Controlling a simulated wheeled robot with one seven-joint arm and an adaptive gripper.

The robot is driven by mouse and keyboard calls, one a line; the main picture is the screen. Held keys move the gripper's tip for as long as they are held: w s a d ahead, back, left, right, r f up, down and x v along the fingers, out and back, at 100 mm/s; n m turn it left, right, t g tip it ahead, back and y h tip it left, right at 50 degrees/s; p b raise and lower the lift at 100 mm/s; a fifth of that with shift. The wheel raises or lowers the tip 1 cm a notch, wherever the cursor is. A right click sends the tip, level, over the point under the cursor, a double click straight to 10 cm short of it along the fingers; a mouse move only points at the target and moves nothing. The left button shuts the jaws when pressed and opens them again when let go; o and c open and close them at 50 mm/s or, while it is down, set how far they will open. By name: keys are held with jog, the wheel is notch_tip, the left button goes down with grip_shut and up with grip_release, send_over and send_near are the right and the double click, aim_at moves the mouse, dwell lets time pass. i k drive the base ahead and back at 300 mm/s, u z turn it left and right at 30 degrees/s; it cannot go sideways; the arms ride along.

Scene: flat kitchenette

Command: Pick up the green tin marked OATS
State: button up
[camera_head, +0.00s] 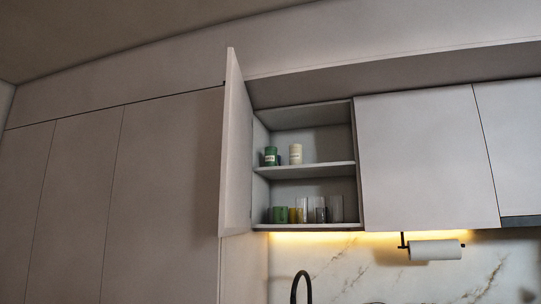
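A green tin (270,153) with a pale label stands upright on the upper shelf of an open wall cupboard, near its left side. The label is too small to read. A cream tin (295,154) with a label stands upright just right of it, with a small gap between them. A darker thing shows partly behind the green tin's right edge. My gripper is not in view.
The cupboard door (235,150) stands open on the left. The lower shelf (310,225) holds a green cup (280,215) and several glasses. A paper roll (435,250) hangs under the closed cupboards at right. A dark tap (301,285) rises below.

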aim_at(270, 152)
jog(key=u, duration=0.1)
jog(key=k, duration=0.45)
jog(key=z, duration=0.85)
jog(key=i, duration=1.7)
jog(key=u, duration=0.9)
